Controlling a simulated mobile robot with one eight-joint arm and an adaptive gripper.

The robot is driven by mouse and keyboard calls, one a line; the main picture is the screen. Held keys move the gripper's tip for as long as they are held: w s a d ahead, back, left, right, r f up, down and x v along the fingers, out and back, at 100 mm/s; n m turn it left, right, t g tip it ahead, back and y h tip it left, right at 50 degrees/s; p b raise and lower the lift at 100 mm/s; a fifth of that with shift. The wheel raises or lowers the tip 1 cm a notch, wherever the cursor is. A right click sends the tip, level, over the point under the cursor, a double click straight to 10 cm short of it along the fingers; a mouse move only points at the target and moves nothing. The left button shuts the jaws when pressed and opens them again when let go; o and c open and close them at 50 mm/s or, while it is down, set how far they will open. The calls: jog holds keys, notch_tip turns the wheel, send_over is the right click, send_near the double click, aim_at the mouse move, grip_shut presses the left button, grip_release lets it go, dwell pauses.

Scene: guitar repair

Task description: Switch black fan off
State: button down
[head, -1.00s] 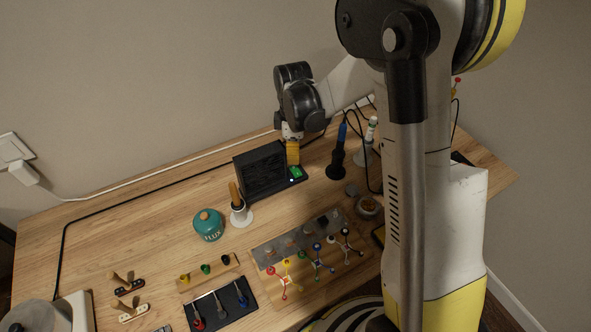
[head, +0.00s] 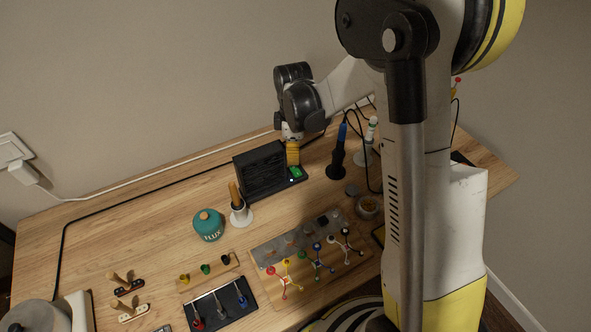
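The black fan (head: 262,172) stands upright on the wooden table in the head view, a dark box with a slatted front. A green switch (head: 296,173) sits on the fan's base at its right side, with a small white light beside it. My gripper (head: 293,158) has yellow fingers pointing down just above and behind the green switch. The fingers look close together, but their tips are small and I cannot tell whether they touch the switch. No object shows between them.
A blue-handled soldering iron (head: 339,150) stands close to the right of my gripper. A brush holder (head: 240,212) and a teal flux jar (head: 208,225) stand in front of the fan. Multicoloured probes (head: 316,262) lie nearer. The table (head: 140,215) left of the fan is mostly clear.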

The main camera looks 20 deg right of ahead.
aim_at(294, 167)
jog(key=shift+f+b, duration=1.05)
jog(key=shift+f, duration=0.5)
dwell(0.4)
jog(key=shift+r, duration=0.2)
jog(key=shift+r+p, duration=2.45)
jog(key=shift+r, duration=0.9)
